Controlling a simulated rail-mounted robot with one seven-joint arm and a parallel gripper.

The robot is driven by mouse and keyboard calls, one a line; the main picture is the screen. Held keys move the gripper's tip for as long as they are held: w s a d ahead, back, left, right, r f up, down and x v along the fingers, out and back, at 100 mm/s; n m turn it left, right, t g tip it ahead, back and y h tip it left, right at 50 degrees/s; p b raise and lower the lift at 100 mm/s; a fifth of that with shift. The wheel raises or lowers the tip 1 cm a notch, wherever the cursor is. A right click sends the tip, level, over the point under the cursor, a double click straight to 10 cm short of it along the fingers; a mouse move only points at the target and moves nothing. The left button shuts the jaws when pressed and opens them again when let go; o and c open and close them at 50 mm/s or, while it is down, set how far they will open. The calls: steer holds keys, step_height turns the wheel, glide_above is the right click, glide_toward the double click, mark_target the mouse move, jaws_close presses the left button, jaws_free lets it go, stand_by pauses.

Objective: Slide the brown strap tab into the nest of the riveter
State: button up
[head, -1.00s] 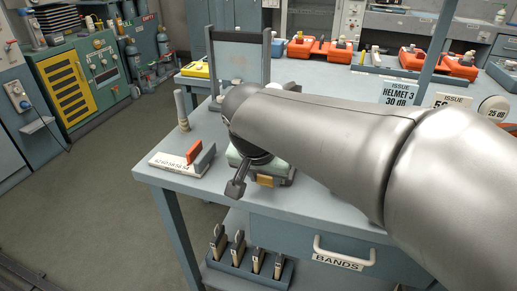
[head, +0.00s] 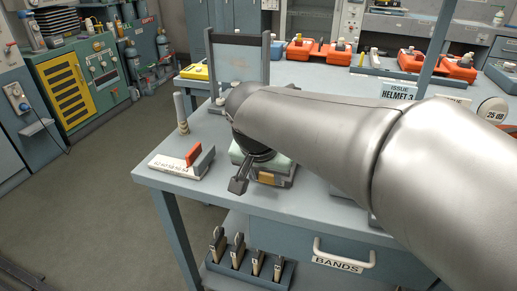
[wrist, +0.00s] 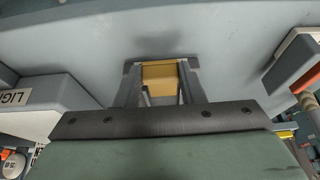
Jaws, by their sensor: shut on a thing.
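My gripper (wrist: 161,84) shows in the wrist view with its two grey fingers shut on a brown tab (wrist: 160,76). The tab sits between the fingertips, with a blue-grey surface beyond it. In the head view my arm hides most of the gripper. There, below my wrist and near the table's front corner, a pale green body with a small brown block (head: 266,179) at its front is partly visible. I cannot make out the riveter's nest for certain in either view, nor whether the tab touches it.
The blue-grey table (head: 175,192) has a white labelled plate with a red block (head: 193,155) at its left corner. A grey post (head: 181,112) and a framed panel (head: 238,62) stand behind. A BANDS drawer (head: 310,248) lies below.

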steer(key=shift+w+d+p, duration=0.15)
steer(key=shift+w+d, duration=0.25)
steer(key=shift+w, duration=0.5)
steer(key=shift+w+d+p, duration=0.15)
steer(key=shift+w+d, duration=0.2)
steer(key=shift+w, duration=0.5)
steer(key=shift+w+d+r, duration=0.2)
steer(key=shift+w, duration=0.15)
steer(key=shift+w+d+r, duration=0.1)
steer(key=shift+w+d, duration=0.05)
steer(key=o, duration=1.1)
steer(key=p+v, duration=0.3)
steer(key=v, duration=1.4)
steer(key=shift+s+a+p, duration=0.3)
steer(key=shift+s+a, duration=0.1)
steer(key=shift+s, duration=0.05)
